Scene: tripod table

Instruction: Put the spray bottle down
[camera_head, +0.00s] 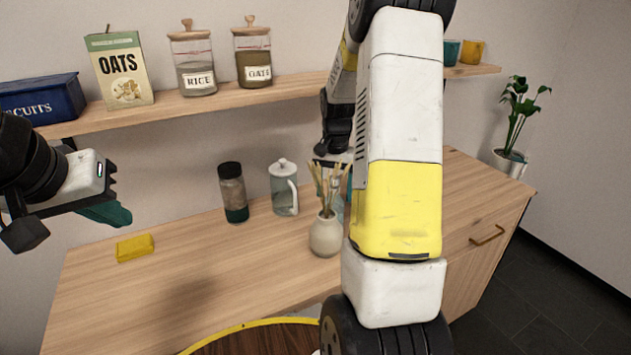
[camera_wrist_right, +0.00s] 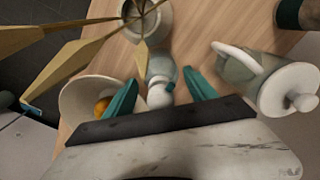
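The spray bottle (camera_wrist_right: 161,68) shows in the right wrist view as a pale, clear bottle with a white top and a small teal part. It appears to stand on the wooden counter. My right gripper (camera_wrist_right: 160,78) has its two teal fingers spread apart, one on each side of the bottle, with gaps visible. In the head view my right arm reaches over the counter, and its fingers and the bottle are mostly hidden behind the vase and arm. My left gripper (camera_head: 106,212) hangs at the left above the counter with nothing visible in it; its finger gap is not clear.
Close to the bottle are a vase with dry stems (camera_head: 325,236), a glass jug with a white lid (camera_head: 284,190) and a bowl with an orange item (camera_wrist_right: 75,98). A dark-lidded jar (camera_head: 232,190) and yellow sponge (camera_head: 135,248) stand left. A shelf (camera_head: 185,104) runs above.

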